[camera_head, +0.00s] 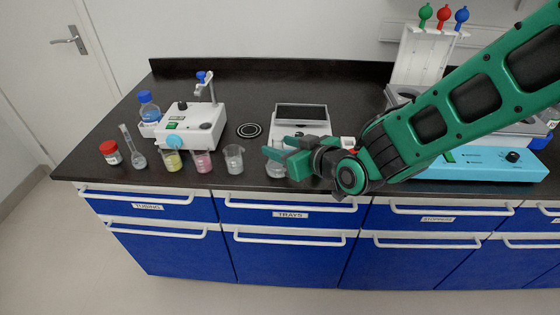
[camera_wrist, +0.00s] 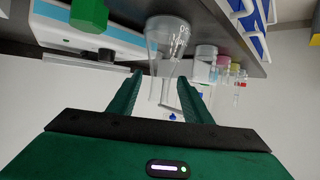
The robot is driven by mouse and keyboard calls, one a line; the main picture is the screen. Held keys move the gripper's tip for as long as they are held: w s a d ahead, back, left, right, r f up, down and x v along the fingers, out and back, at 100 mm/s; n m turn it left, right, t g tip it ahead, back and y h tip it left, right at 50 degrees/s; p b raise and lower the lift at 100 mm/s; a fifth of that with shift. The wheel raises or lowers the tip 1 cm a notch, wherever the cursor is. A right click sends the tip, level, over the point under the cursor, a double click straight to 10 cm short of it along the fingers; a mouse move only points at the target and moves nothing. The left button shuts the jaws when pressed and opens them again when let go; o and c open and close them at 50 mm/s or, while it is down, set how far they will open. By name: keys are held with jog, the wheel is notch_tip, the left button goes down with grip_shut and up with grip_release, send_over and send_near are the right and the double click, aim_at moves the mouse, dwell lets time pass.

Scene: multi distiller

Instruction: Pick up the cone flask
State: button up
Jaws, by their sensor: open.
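A clear glass cone flask (camera_head: 276,169) stands on the black bench near its front edge, with its upper part partly hidden by my gripper (camera_head: 277,149). In the wrist view the scene is upside down, and the flask (camera_wrist: 166,38) shows its wide base at the top and its neck hanging down between the fingers. My gripper (camera_wrist: 160,85) is open, with one green finger on each side of the neck. I cannot tell whether either finger touches the glass.
Beakers with clear (camera_head: 234,160), pink (camera_head: 203,163) and yellow (camera_head: 172,161) contents stand left of the flask. A balance (camera_head: 301,118) is behind it. A long-necked flask (camera_head: 138,158) and a red-capped jar (camera_head: 110,152) are farther left. A blue-fronted machine (camera_head: 480,165) stands right.

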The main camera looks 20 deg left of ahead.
jog(key=x, duration=0.5)
jog(key=shift+w+a+f, duration=0.15)
jog(key=shift+w+a, duration=0.05)
grip_shut()
